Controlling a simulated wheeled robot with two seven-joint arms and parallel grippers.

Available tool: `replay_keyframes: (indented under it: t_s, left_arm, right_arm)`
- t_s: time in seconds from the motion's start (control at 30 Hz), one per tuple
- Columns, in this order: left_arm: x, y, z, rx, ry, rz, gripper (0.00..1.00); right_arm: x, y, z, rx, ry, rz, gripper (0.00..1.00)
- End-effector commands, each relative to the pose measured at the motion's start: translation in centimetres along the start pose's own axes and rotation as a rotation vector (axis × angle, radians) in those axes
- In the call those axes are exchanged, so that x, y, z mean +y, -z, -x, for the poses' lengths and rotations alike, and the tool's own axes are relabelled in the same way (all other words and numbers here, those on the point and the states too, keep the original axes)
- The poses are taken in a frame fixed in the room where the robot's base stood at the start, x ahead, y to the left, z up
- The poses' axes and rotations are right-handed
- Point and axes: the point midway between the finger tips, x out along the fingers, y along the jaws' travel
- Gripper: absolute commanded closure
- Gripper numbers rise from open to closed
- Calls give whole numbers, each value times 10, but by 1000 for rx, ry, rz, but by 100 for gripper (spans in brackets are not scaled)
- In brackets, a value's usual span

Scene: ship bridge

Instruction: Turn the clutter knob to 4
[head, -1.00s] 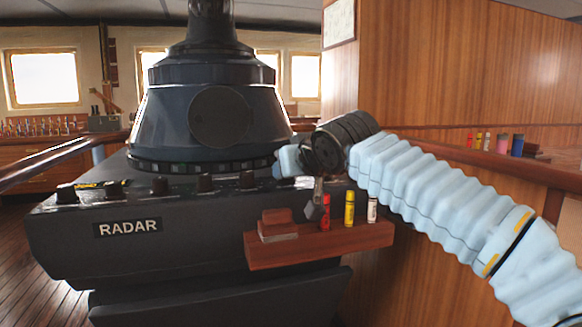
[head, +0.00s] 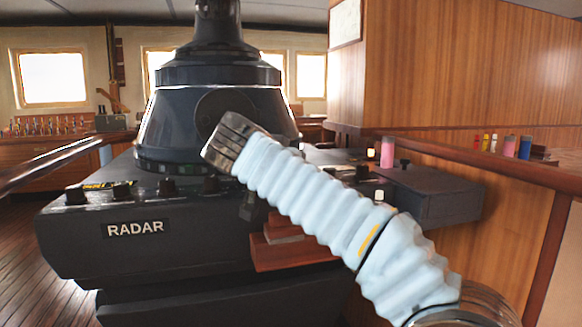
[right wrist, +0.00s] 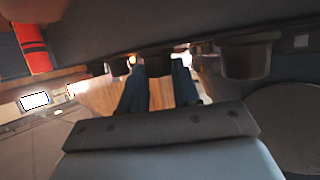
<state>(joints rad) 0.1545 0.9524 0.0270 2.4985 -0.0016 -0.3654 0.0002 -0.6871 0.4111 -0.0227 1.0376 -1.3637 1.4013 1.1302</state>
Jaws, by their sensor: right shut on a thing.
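The RADAR console (head: 70,245) carries a row of dark knobs along its front edge; knobs show at the left (head: 75,195), (head: 122,191) and further along (head: 166,186), (head: 211,184). My right gripper (head: 248,205) is mostly hidden behind my right wrist at the right end of this row. In the right wrist view its two dark fingers (right wrist: 158,88) are on either side of a dark knob (right wrist: 158,66), shut on it. Another knob (right wrist: 248,58) stands to the right. The knob's setting and label cannot be read. My left gripper is not in view.
A wooden ledge (head: 300,258) juts from the console under my right arm. A wooden rail (head: 480,160) runs behind.

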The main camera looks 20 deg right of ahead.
Motion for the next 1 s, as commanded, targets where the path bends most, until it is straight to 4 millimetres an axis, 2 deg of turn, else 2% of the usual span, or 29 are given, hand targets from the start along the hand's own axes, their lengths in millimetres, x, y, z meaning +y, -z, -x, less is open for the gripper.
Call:
replay_keyframes:
  t_s: [0.6, 0.63, 0.7, 0.8, 1.0]
  left_arm:
    - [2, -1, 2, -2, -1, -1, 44]
    - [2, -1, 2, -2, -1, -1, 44]
    - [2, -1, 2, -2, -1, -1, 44]
    - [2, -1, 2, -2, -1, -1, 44]
    - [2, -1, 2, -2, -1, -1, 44]
  right_arm:
    - [-2, -2, 0, -4, -42, -14, 100]
    - [-2, -2, 0, -5, -42, -14, 68]
    - [-2, -2, -1, -4, -42, -14, 57]
    - [-1, -2, 0, -4, -42, -15, 44]
    - [-1, -1, 0, -2, -41, -16, 44]
